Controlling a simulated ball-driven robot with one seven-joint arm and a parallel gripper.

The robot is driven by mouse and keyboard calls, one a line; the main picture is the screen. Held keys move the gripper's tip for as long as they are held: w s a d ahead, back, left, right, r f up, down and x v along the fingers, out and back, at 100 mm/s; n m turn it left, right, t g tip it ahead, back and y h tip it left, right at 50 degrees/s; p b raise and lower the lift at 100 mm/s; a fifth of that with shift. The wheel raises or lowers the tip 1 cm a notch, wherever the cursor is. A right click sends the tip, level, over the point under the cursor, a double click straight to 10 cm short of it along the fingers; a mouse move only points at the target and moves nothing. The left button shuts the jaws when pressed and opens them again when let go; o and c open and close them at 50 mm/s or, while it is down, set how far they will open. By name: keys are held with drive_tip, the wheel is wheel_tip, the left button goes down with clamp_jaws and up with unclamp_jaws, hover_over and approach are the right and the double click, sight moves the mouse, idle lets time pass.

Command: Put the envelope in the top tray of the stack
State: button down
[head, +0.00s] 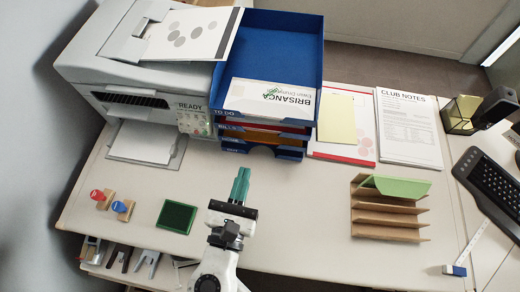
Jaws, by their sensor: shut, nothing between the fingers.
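A white, envelope-like piece (262,98) printed "BRISANCA" lies flat in the front part of the blue top tray (275,50) of the stack. Its near edge is at the tray's front lip, labelled "TO DO". The lower trays show below it, with red and orange contents and labels partly readable. My gripper (240,172) has teal fingers, is shut and empty, and is over the table in front of the stack, apart from it. A green piece (400,187), maybe another envelope, rests on the brown slotted sorter (388,218) at the right.
A printer (120,65) stands left of the stack, with a dotted sheet (190,35) reaching the tray's left edge. Stamps (122,208) and a green pad (177,216) lie front left. Papers (408,125), a pen holder (460,115) and a keyboard (488,182) are right. The middle table is clear.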

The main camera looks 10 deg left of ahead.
drive_tip(key=p, duration=0.2)
approach(262, 99)
drive_tip(key=w, duration=0.1)
drive_tip(key=shift+w+d+f, duration=0.3)
drive_tip(key=shift+w+d, duration=0.1)
drive_tip(key=shift+d, duration=0.1)
drive_tip(key=shift+w+d+b, duration=0.1)
drive_tip(key=shift+w+b, duration=0.2)
drive_tip(key=shift+w, duration=0.75)
